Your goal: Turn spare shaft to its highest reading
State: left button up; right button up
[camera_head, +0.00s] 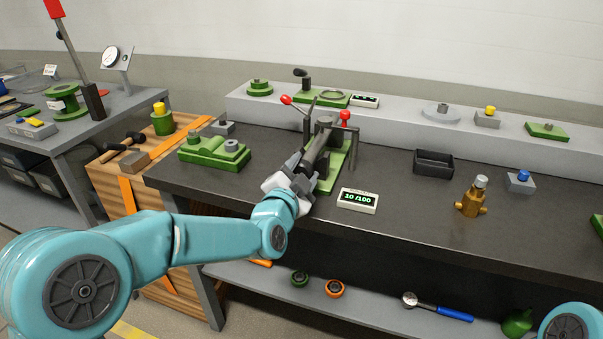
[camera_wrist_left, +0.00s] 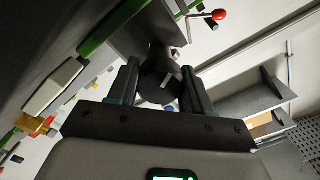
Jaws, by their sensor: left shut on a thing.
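A dark grey shaft (camera_head: 317,152) lies along a green fixture (camera_head: 335,172) on the dark workbench. My left gripper (camera_head: 303,174) is at the shaft's near end, shut on it. In the left wrist view the shaft's round dark end (camera_wrist_left: 158,72) sits between the two fingers of my left gripper (camera_wrist_left: 162,90). A white display box (camera_head: 357,201) to the right of the fixture reads 10/100. The fingers partly hide the shaft's near end in the head view. My right gripper is out of view.
Red-knobbed levers (camera_head: 345,116) rise beside the fixture. A green block fixture (camera_head: 214,152) stands to the left. A black tray (camera_head: 433,163), a brass fitting (camera_head: 471,199) and a blue-topped block (camera_head: 520,180) stand to the right. The bench's front edge is mostly clear.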

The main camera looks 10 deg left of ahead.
pick_arm(q)
jog(key=m, duration=0.5)
jog(key=shift+d+r, duration=0.1)
jog(key=shift+r, duration=0.15)
jog(key=shift+m, duration=0.4)
jog(key=o, duration=1)
jog(key=shift+d, duration=0.1)
jog(key=shift+o, duration=0.2)
jog(key=shift+f, duration=0.1)
jog(key=shift+s+f, duration=0.1)
jog(key=shift+s, duration=0.1)
jog(key=s+a, duration=0.2)
jog(key=s, duration=1.3)
jog(key=shift+s+a, duration=0.15)
jog(key=shift+s, duration=0.25)
jog(key=shift+a, duration=0.1)
